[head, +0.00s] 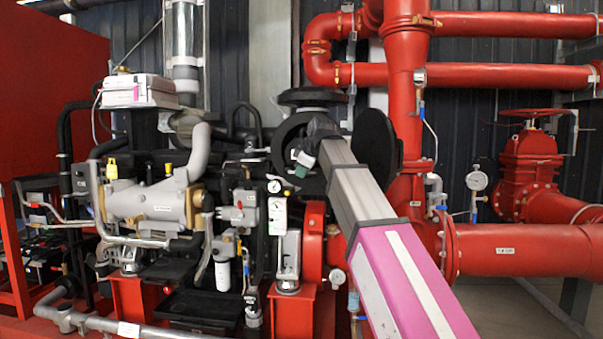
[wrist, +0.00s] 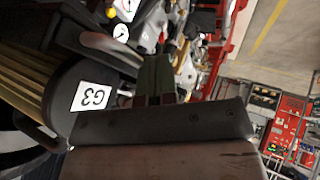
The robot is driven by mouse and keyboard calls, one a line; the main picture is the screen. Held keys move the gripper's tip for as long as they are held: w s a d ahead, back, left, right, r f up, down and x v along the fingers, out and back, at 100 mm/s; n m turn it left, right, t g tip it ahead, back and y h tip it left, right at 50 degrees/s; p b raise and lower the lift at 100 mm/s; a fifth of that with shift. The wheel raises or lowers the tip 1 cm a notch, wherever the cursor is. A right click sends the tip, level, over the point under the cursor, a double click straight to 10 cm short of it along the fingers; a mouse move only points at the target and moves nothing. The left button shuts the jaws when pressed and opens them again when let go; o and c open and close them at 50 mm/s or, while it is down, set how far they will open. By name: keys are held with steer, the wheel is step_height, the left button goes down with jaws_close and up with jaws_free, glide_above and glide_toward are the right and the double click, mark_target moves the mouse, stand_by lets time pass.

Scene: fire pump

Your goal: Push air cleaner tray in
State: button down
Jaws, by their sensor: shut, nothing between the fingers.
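In the wrist view, a dark, round-edged part with a white G3 label (wrist: 90,96) stands at the left, beside yellow pleated filter material (wrist: 30,75). It looks like the air cleaner tray, but I cannot tell how far out it is. My gripper (wrist: 157,72) is shut and empty, to the right of the labelled part in the picture; no contact is clear. In the head view, my gripper (head: 301,163) is by the black round housing (head: 288,132) on the engine. My arm hides the space between this housing and a black disc (head: 376,140).
The grey engine (head: 150,203) with hoses and gauges fills the left. Thick red pipes (head: 405,110) rise close to the right of my arm. A red valve (head: 530,160) stands farther right. Bare floor (head: 515,300) shows at the lower right.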

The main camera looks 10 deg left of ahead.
steer(key=shift+w, duration=0.1)
steer(key=w, duration=2.3)
steer(key=shift+d, duration=0.4)
steer(key=shift+r, duration=0.1)
